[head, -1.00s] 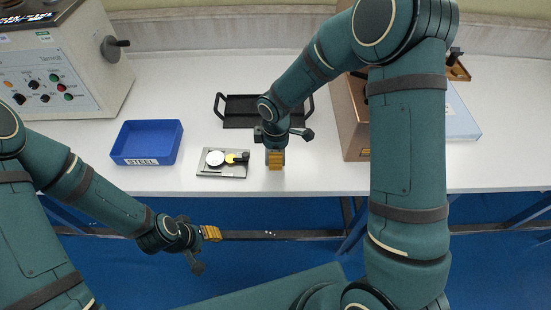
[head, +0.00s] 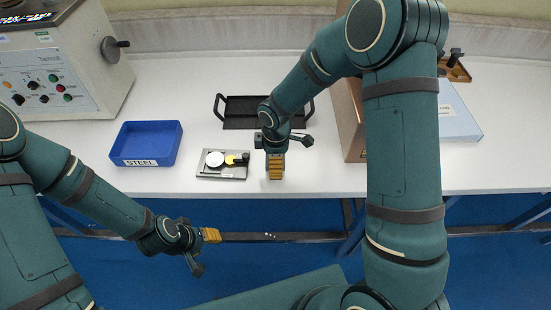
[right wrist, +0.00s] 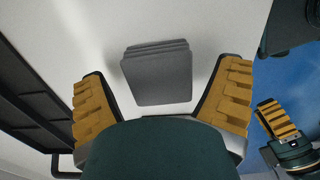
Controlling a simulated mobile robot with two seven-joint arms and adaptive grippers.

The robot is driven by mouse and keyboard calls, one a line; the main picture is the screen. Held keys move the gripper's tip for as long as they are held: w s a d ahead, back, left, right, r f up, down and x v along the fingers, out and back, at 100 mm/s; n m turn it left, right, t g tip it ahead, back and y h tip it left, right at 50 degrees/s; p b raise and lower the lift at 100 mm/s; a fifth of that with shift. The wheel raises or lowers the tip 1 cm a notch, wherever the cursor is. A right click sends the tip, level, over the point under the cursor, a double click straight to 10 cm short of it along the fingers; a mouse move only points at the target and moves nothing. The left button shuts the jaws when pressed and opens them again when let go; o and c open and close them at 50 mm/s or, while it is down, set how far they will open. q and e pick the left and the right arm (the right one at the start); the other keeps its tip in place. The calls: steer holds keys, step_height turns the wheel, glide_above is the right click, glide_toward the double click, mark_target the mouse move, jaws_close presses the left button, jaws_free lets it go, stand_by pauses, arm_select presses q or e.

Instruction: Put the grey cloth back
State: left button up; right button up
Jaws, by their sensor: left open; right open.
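The grey cloth (right wrist: 157,75) lies folded in flat layers on the white table in the right wrist view. It lies beyond and between the fingers of my right gripper (right wrist: 165,105), which is open and not touching it. In the head view my right gripper (head: 276,166) points down over the table near its front edge, and the cloth does not show there. My left gripper (head: 210,236) is open and empty, low in front of the table over the blue floor. It also shows at the right of the right wrist view (right wrist: 280,120).
A black tray with handles (head: 240,121) lies behind my right gripper. A small metal plate with a white disc (head: 222,172) and a blue STEEL bin (head: 146,158) are to its left. A brown box-like body (head: 352,130) stands close on the right, behind my arm.

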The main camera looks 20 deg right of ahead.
arm_select(q)
steer(key=r+p, duration=0.2)
steer(key=r, duration=0.1)
steer(key=shift+s+p, duration=0.35)
steer(key=shift+p, duration=0.05)
arm_select(e)
step_height(320, 180, up, 12)
steer(key=shift+r, duration=0.15)
steer(key=shift+s, duration=0.1)
